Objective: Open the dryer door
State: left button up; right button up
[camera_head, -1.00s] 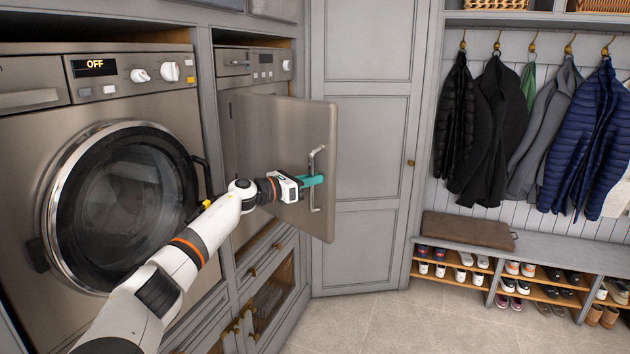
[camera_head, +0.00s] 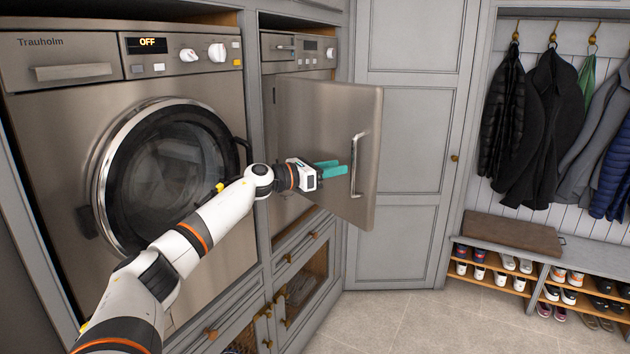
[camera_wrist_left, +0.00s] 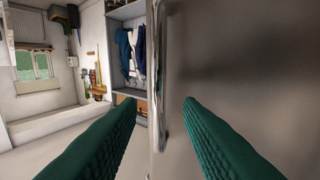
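The dryer door (camera_head: 330,115) is a flat brushed-metal panel, standing swung out from the dryer (camera_head: 292,55) in the right bay. Its vertical bar handle (camera_head: 354,168) is near the door's free edge. My left gripper (camera_head: 338,168) is open in front of the door, its teal fingers parted and just left of the handle. In the left wrist view the door (camera_wrist_left: 245,60) fills the right side, and the chrome handle (camera_wrist_left: 162,85) runs upright between the open fingertips (camera_wrist_left: 160,102), not gripped. My right gripper is not in view.
A washer (camera_head: 45,110) with a round glass door and a display reading OFF stands at left. Grey drawers (camera_head: 300,250) lie below the dryer. A tall grey cabinet (camera_head: 410,130), hanging coats (camera_head: 550,120) and a shoe bench (camera_head: 590,258) are at right. The floor in front is clear.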

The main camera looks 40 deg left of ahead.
pick_arm(q)
jog(key=b+v, duration=0.2)
jog(key=v, duration=0.4)
jog(key=shift+b, duration=0.35)
